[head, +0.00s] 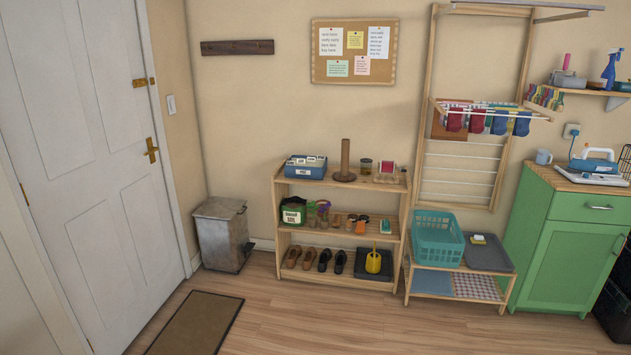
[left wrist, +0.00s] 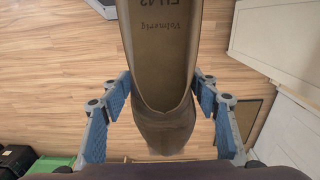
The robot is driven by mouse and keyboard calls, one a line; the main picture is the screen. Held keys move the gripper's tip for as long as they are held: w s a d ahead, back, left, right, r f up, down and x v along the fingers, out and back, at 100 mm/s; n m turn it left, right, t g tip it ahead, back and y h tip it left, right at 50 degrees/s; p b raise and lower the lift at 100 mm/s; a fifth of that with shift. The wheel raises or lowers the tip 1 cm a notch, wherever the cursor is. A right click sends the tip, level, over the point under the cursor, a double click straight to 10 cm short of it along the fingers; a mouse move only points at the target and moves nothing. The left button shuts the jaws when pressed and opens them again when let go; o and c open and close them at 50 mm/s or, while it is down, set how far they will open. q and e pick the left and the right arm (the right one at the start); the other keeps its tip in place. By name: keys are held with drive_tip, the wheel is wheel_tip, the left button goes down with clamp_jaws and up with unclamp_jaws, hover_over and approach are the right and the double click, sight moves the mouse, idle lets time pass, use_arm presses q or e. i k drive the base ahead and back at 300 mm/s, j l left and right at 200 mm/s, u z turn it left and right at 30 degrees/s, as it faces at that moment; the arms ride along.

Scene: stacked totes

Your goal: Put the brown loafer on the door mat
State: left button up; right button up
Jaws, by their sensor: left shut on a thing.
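My left gripper (left wrist: 162,95) is shut on a brown loafer (left wrist: 165,130) in the left wrist view. Its blue-padded fingers stand on both sides of the shoe. The shoe's opening faces the camera, and printed lettering shows on the insole. The loafer hangs above the wood floor. The door mat (head: 197,325), brown with a dark border, lies flat on the floor at the bottom left of the head view. Part of what looks like the mat also shows behind the right-hand finger in the left wrist view (left wrist: 245,118). Neither gripper shows in the head view.
A wooden shelf (head: 341,187) holds brown and black shoes, jars and boxes. A metal bin (head: 222,237) stands beside the white door (head: 95,140). A low rack with a teal basket (head: 438,240) and a green cabinet (head: 568,245) stand right. The floor around the mat is clear.

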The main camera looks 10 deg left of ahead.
sight(200, 330)
drive_tip(key=i+u, duration=0.25)
drive_tip(key=i, duration=0.6)
drive_tip(key=i+l+u, duration=0.2)
drive_tip(key=i, duration=0.65)
drive_tip(key=i+u, duration=0.5)
drive_tip(key=i, duration=0.15)
drive_tip(key=i+l+u, duration=0.2)
drive_tip(key=i+u, duration=0.3)
drive_tip(key=i, duration=0.2)
drive_tip(key=i+l+u, duration=1)
drive_tip(key=i+l, duration=0.1)
drive_tip(key=l, duration=0.05)
